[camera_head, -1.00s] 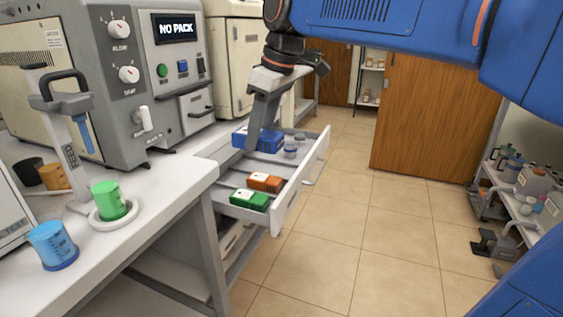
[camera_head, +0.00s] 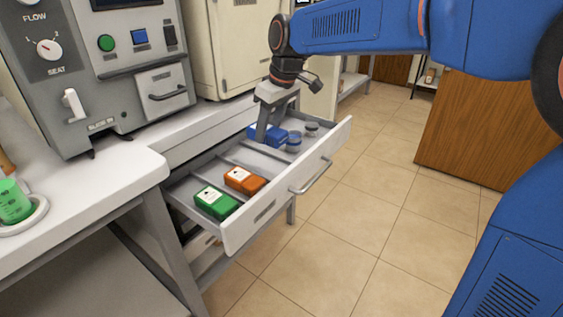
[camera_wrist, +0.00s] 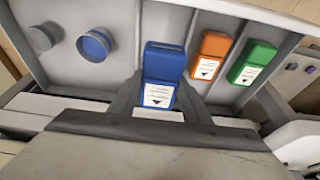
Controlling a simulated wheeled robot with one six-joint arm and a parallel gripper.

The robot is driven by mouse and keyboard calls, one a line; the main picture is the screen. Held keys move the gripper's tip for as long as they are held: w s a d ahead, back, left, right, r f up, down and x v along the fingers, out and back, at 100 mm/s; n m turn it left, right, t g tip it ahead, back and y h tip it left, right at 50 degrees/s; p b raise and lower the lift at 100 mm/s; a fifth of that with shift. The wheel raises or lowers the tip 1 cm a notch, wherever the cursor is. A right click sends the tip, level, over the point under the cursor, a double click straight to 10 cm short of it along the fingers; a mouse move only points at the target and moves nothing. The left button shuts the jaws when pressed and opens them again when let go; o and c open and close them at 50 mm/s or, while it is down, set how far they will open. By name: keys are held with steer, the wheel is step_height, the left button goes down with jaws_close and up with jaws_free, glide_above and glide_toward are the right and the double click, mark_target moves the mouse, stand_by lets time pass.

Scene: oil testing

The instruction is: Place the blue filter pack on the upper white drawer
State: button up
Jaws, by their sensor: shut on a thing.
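The blue filter pack (camera_head: 277,136) is in the far part of the open white drawer (camera_head: 272,209), partly hidden by my gripper. In the wrist view the pack (camera_wrist: 163,62) stands out with its white label towards my gripper. My gripper (camera_head: 262,139) reaches down into the drawer and is shut on the blue pack, with a finger (camera_wrist: 163,92) at each side of it. I cannot tell whether the pack touches the drawer floor.
An orange pack (camera_head: 243,180) and a green pack (camera_head: 216,202) lie in the drawer's near part. Blue-lidded (camera_head: 293,143) and grey-lidded (camera_head: 311,129) jars stand near the pack. The grey machine (camera_head: 70,75) and bench are left.

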mark_target(277, 132)
step_height(277, 132, down, 10)
steer(key=shift+r, duration=0.1)
stand_by(0.4)
steer(key=o, duration=0.8)
steer(key=shift+o, duration=0.3)
steer(key=v, duration=1.1)
steer(key=shift+s+d+r, duration=0.1)
steer(key=shift+r, duration=0.35)
